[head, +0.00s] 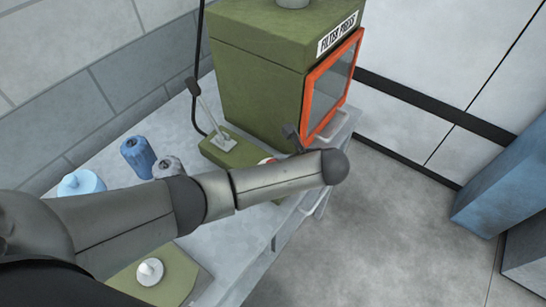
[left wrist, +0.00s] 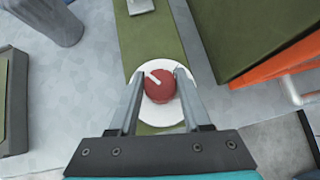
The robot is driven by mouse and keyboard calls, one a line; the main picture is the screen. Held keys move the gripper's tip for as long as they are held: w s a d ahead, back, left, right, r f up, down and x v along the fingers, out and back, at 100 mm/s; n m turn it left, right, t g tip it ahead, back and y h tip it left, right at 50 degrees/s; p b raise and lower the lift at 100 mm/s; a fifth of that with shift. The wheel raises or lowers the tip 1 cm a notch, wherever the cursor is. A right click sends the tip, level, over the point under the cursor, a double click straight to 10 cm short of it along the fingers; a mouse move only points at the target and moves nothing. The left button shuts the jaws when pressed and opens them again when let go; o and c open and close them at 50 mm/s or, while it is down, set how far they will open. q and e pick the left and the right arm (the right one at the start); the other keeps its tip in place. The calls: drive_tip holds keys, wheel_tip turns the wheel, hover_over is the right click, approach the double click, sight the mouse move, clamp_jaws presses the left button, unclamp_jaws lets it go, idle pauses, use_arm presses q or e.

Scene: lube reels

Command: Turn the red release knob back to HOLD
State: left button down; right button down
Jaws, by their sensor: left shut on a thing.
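The red release knob (left wrist: 160,88) sits on a round white dial (left wrist: 162,114) on a green base (left wrist: 148,47). My left gripper (left wrist: 159,80) is shut on the knob, one finger on each side. In the head view a sliver of the dial (head: 267,161) shows behind my left arm, which hides most of it and the gripper's fingers. No HOLD lettering can be read. My right gripper is in neither view.
A green filter press (head: 255,90) with an orange-framed window stands behind the knob. A lever (head: 210,112) rises from the green base. Blue (head: 137,156) and grey (head: 168,168) containers stand on the bench to the left. A blue cabinet (head: 505,180) is at the right.

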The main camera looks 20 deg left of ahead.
use_arm(q)
drive_tip(key=shift+n+g+y, duration=0.3)
drive_tip(key=shift+n+g, duration=0.5)
drive_tip(key=shift+n, duration=0.2)
drive_tip(key=shift+a+p, duration=0.1)
drive_tip(key=shift+p, duration=0.2)
drive_tip(key=shift+c, duration=1.8)
unclamp_jaws()
drive_tip(key=p+v, duration=0.6)
drive_tip(key=v, duration=0.9)
